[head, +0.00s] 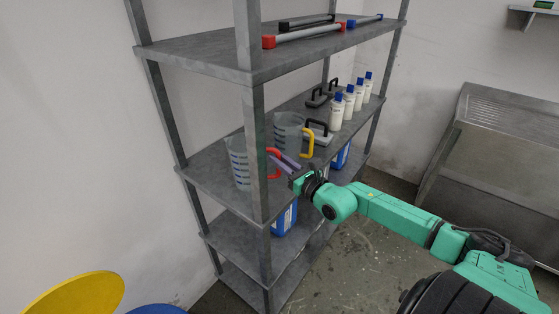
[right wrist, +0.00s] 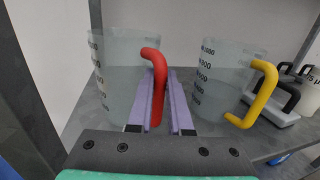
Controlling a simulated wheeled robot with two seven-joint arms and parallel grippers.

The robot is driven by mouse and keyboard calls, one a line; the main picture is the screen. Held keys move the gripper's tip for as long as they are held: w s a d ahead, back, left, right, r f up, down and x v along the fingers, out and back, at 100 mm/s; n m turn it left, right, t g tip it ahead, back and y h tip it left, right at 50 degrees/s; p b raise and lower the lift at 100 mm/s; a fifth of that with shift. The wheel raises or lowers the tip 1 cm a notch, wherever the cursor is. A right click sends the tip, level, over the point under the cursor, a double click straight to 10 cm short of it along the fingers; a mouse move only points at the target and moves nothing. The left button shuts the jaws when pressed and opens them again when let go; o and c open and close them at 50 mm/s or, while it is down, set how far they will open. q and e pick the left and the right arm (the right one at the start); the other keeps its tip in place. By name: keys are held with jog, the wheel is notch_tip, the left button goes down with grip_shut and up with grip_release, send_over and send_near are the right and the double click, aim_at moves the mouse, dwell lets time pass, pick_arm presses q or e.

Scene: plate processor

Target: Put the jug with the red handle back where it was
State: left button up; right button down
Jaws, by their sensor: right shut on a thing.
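The jug with the red handle (head: 239,162) is a clear measuring jug standing upright on the middle shelf, partly hidden behind the shelf's front post. In the right wrist view the jug (right wrist: 120,75) shows its marked scale on the left and its red handle (right wrist: 155,84) toward me. My right gripper (head: 278,160) reaches in from the right, and its purple fingers (right wrist: 161,98) lie on both sides of the red handle, shut on it. My left gripper is not in view.
A jug with a yellow handle (head: 288,132) stands close to the right of the red-handled one. White bottles with blue caps (head: 337,110) and black-handled tools (head: 318,98) are farther along the shelf (head: 205,170). Blue containers (head: 285,218) are below. A metal table (head: 500,130) is at right.

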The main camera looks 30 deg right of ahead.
jog(key=shift+f, duration=0.15)
jog(key=c, duration=0.8)
grip_release()
jog(key=shift+c, duration=0.2)
